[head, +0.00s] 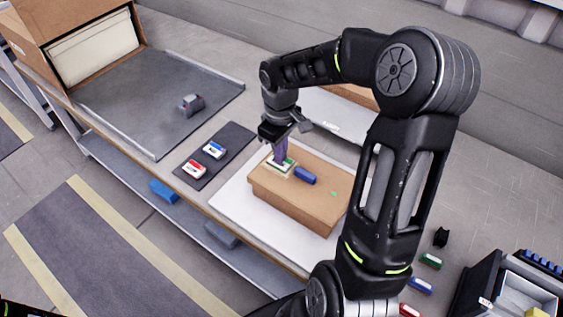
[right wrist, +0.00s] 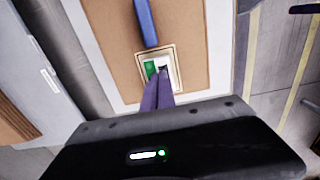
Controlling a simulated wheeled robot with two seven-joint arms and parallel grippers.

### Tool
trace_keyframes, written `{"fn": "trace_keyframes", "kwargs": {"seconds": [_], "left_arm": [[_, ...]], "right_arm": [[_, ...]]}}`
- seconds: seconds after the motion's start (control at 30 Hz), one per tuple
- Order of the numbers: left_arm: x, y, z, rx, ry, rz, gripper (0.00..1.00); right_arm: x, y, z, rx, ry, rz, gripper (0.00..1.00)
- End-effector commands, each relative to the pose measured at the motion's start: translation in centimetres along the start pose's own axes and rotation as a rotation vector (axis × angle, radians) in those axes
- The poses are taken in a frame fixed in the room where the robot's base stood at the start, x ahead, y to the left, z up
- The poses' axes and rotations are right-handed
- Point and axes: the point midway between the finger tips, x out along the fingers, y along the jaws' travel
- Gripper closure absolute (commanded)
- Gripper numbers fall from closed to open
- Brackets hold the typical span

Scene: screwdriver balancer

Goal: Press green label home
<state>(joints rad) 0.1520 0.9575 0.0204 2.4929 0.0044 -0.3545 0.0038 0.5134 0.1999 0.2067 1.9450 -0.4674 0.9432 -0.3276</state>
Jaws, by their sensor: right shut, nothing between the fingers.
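The green label (right wrist: 151,69) lies inside a pale rectangular frame (right wrist: 142,56) on top of a brown box (right wrist: 192,50). In the head view the box (head: 300,207) sits on a white mat, and a bit of the green label (head: 289,161) shows beside my fingers. My right gripper (head: 281,158) is shut and points down at the frame. In the right wrist view the closed purple fingertips (right wrist: 158,74) overlap the right part of the label area and hide some of it. I cannot tell whether they touch it. My left gripper is not in view.
A blue bar (head: 305,175) lies on the box near the frame. Red (head: 194,168) and blue (head: 214,150) labelled pieces rest on a dark mat to the left. A grey tray (head: 150,110) holds a small grey item. Green, blue and red pieces lie at the lower right.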

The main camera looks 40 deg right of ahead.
Motion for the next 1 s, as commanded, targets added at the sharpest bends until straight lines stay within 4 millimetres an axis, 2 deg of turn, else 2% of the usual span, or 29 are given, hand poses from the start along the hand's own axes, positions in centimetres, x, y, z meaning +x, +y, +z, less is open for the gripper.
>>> {"fn": "trace_keyframes", "kwargs": {"seconds": [0.17, 0.63, 1.0], "left_arm": [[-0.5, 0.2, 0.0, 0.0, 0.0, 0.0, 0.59], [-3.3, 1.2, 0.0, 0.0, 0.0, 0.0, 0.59], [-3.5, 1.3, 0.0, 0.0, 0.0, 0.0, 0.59]], "right_arm": [[-0.7, 0.0, 0.0, 0.0, 0.0, 0.0, 1.0], [-4.7, 0.0, 0.0, 0.0, 0.001, 0.001, 1.0], [-5.0, 0.0, 0.0, 0.0, 0.0, 0.0, 1.0]]}}
